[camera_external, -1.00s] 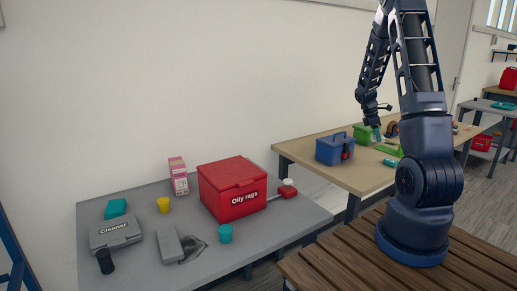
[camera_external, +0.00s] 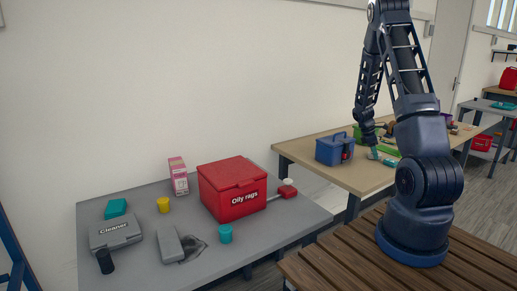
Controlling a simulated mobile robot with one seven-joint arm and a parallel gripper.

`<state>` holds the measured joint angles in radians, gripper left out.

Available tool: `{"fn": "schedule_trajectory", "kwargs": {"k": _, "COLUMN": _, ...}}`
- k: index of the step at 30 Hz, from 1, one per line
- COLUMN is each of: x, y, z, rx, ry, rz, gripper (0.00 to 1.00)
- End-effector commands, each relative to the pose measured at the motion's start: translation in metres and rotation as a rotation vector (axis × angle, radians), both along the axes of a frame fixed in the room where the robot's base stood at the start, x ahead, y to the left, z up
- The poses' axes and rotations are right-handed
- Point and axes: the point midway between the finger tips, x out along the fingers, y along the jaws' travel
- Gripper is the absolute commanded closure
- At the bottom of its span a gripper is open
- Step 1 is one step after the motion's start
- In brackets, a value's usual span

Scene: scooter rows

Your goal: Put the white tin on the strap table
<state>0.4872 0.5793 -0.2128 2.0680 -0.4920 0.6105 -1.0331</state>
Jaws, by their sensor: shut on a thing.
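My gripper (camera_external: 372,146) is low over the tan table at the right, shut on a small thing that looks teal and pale. The held thing is too small and too covered to tell whether it is the white tin. No white tin shows clearly elsewhere. A small white round top (camera_external: 288,182) shows beside the red box on the grey table. The tan table (camera_external: 345,178) carries several things. I cannot tell from this view which table is the strap table.
A blue caddy (camera_external: 335,149) stands left of my gripper, and a teal block (camera_external: 390,162) lies close to its right. The grey table (camera_external: 280,224) holds a red oily-rags box (camera_external: 232,188), a grey cleaner case (camera_external: 115,233), a yellow cup (camera_external: 163,204) and a teal cup (camera_external: 225,233).

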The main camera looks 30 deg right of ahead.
Motion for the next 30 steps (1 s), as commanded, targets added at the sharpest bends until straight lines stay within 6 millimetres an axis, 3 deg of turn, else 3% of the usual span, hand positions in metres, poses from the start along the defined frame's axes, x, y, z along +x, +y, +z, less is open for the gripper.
{"fn": "schedule_trajectory", "kwargs": {"k": 4, "x": 0.000, "y": 0.000, "z": -0.003, "rx": 0.001, "ry": 0.001, "rz": 0.000, "gripper": 0.85}}
{"fn": "schedule_trajectory", "kwargs": {"k": 5, "x": 0.000, "y": 0.000, "z": -0.003, "rx": 0.000, "ry": 0.000, "rz": 0.000, "gripper": 0.60}}
{"fn": "schedule_trajectory", "kwargs": {"k": 8, "x": 0.000, "y": 0.000, "z": -0.003, "rx": 0.000, "ry": 0.000, "rz": 0.000, "gripper": 0.41}}
{"fn": "schedule_trajectory", "kwargs": {"k": 20, "x": 0.001, "y": 0.001, "z": 0.003, "rx": 0.000, "ry": -0.001, "rz": 0.000, "gripper": 0.41}}
{"fn": "schedule_trajectory", "kwargs": {"k": 30, "x": 0.017, "y": 0.016, "z": 0.056, "rx": -0.002, "ry": -0.003, "rz": 0.002, "gripper": 0.41}}
